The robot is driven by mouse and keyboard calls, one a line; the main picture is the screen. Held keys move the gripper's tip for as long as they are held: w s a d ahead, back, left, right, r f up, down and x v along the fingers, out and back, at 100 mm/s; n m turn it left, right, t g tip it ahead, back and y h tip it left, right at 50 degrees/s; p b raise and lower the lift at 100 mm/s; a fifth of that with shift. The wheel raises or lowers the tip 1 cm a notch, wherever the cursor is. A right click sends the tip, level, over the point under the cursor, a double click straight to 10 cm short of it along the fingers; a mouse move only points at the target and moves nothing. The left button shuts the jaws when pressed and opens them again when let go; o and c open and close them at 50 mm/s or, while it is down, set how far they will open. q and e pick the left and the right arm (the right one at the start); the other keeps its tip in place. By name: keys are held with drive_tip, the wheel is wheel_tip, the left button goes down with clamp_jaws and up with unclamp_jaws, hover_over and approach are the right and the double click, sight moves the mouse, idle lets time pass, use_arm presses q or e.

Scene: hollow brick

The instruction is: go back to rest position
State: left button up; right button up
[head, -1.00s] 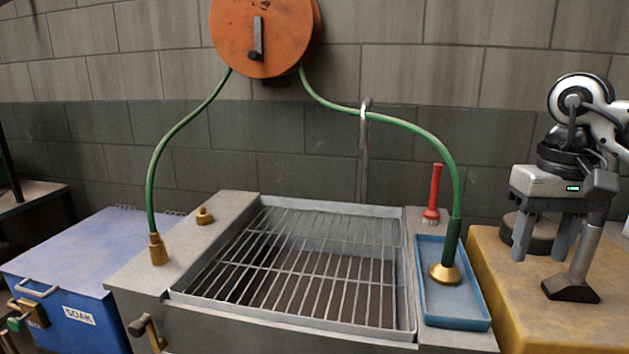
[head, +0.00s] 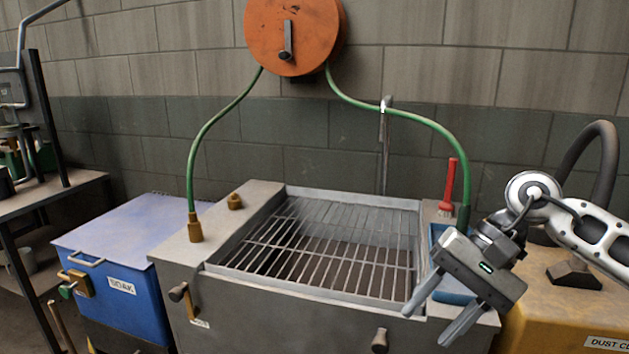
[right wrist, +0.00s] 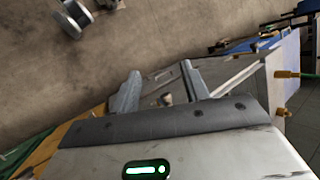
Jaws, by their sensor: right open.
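My right gripper (head: 432,318) is open and empty. In the head view it hangs in front of the right side of the grey sink (head: 283,335), its fingers pointing down and to the left. It partly hides the blue tray (head: 440,236) and the lower end of the green hose (head: 422,123). In the right wrist view its two fingers (right wrist: 158,84) stand apart with nothing held between them. My left gripper is in neither current view.
A metal grate (head: 335,252) covers the sink basin. A blue SOAK box (head: 115,245) stands left, beside a dark shelf (head: 50,203). A yellow cabinet (head: 565,325) stands right, with a dark hose (head: 597,150) behind my arm. A red brush (head: 450,182) is near the tray.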

drive_tip(key=s+a+m+t+y, duration=0.3)
drive_tip(key=a+m+t+y, duration=0.3)
drive_tip(key=a+m+y, duration=1.25)
drive_tip(key=w+d+f+m+t+h, duration=0.1)
drive_tip(key=d+f+m+t+h, duration=0.5)
drive_tip(key=m, duration=0.9)
drive_tip(key=w+d+f+m+t+h, duration=0.1)
drive_tip(key=d+f+m+t+h, duration=0.2)
drive_tip(key=m+t+h, duration=0.8)
drive_tip(key=s+d+f+m+g+h, duration=0.2)
drive_tip(key=s+f+m+g, duration=0.3)
drive_tip(key=f+m, duration=0.4)
drive_tip(key=s+d+f+m+g+h, duration=0.3)
drive_tip(key=s+d+f+m+g, duration=0.2)
drive_tip(key=s+f+m, duration=0.3)
wheel_tip(320, 180, down, 2)
drive_tip(key=m+g, duration=0.1)
drive_tip(key=m, duration=0.2)
drive_tip(key=shift+f, duration=0.15)
drive_tip(key=shift+d+h, duration=0.1)
drive_tip(key=shift+h, duration=0.15)
